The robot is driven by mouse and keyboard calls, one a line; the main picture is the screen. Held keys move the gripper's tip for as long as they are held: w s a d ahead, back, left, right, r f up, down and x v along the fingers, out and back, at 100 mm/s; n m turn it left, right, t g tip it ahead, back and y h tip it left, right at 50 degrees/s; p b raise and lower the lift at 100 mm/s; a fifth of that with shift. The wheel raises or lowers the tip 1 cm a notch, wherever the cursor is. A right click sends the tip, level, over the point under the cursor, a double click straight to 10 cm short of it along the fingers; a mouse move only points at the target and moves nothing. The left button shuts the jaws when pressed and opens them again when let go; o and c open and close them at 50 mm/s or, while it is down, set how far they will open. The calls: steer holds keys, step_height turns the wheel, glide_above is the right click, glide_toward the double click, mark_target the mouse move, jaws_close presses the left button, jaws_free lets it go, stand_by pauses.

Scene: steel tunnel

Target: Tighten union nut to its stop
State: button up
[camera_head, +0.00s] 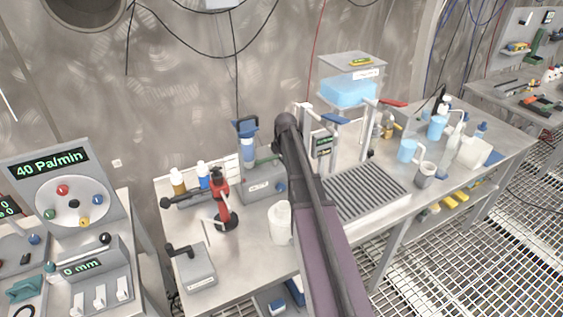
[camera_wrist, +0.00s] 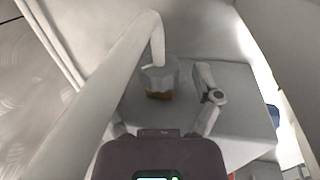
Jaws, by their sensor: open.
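In the wrist view, a grey faceted nut (camera_wrist: 160,76) with a brass-coloured part (camera_wrist: 159,95) beneath it sits at the lower end of a bent white pipe (camera_wrist: 112,76). I take this to be the union nut. My gripper (camera_wrist: 165,100) is open, with its right finger standing to the right of the nut and a visible gap between them. The left finger is mostly hidden behind the pipe. I cannot tell whether any thread shows between nut and brass part. In the head view I cannot make out the gripper or this nut clearly.
The pipe crosses close on the left in the wrist view. In the head view, a steel bench (camera_head: 410,205) carries a grooved tray (camera_head: 366,192), a blue tank (camera_head: 348,92), a red stand (camera_head: 220,200), a white jug (camera_head: 280,222) and several cups. A gauge console (camera_head: 72,200) stands left.

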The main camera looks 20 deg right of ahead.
jaws_close()
stand_by(0.3)
steer(key=shift+w+g, duration=0.2)
steer(key=shift+g, duration=0.8)
steer(key=shift+s+g, duration=0.1)
steer(key=shift+g, duration=0.4)
jaws_free()
